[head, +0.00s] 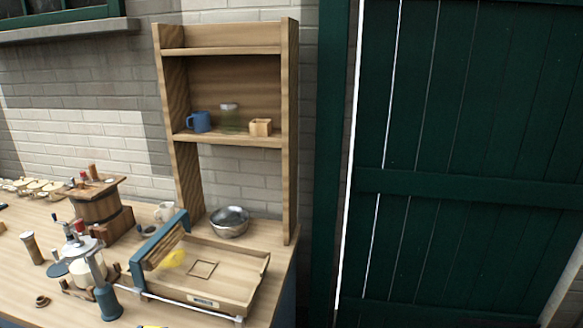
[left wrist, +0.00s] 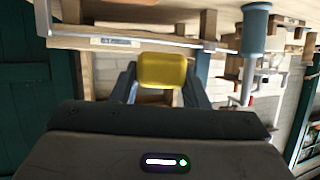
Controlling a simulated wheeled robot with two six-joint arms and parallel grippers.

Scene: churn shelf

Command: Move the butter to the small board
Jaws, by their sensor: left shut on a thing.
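The butter (left wrist: 162,70) is a yellow block between the two dark fingers of my left gripper (left wrist: 160,88) in the left wrist view. The gripper is shut on it. A small yellow piece of it shows at the bottom edge of the head view (head: 151,326), in front of the wooden tray (head: 240,284); my gripper is cut off there. I cannot tell for sure which thing is the small board. My right gripper is not in view.
A blue-grey post (head: 107,301) stands by the tray's left front corner. A metal bowl (head: 229,222) is behind the tray. Left are a wooden barrel (head: 98,208) and several small items. The shelf holds a blue mug (head: 199,121), a jar (head: 229,117) and a wooden box (head: 260,127).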

